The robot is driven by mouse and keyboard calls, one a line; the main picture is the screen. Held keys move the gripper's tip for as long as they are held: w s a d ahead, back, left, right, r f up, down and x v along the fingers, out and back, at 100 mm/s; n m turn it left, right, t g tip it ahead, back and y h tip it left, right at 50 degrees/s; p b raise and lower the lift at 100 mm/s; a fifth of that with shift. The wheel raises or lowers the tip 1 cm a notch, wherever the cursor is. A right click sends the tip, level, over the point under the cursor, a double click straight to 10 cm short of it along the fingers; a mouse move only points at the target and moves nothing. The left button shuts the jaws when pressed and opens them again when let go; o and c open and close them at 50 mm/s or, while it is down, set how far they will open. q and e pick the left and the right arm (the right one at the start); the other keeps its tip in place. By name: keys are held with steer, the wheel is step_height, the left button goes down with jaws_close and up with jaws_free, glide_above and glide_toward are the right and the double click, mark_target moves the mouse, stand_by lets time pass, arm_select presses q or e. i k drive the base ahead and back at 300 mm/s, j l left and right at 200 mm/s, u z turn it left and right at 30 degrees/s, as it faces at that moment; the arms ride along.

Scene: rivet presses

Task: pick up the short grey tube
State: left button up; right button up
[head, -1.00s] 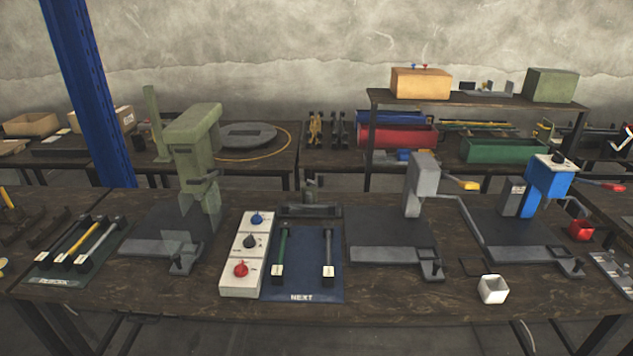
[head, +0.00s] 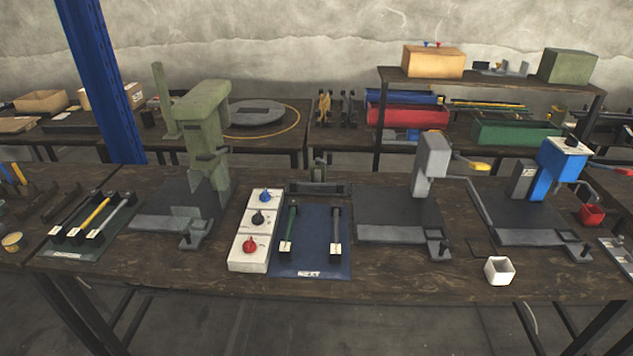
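A grey tube (head: 336,226) lies on the right side of the blue mat (head: 311,262), its near end in a holder with a white label. A green tube (head: 291,224) lies on the mat's left side. Another grey tube (head: 112,219) rests in the left rack (head: 72,253), beside a yellow tube (head: 94,217) and a black one. I cannot tell for sure which grey tube is the short one. Neither of my grippers is in view.
A white box with blue, black and red knobs (head: 249,246) stands left of the mat. A green press (head: 205,140), a grey press (head: 431,160) and a blue press (head: 560,168) stand on the table. A white cup (head: 499,271) is near the front edge.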

mark_target(294, 184)
steer(key=z, duration=3.8)
steer(key=u, duration=3.85)
steer(key=i+j, duration=0.25)
steer(key=j, duration=0.2)
steer(key=i+j, duration=0.3)
steer(key=j, duration=0.15)
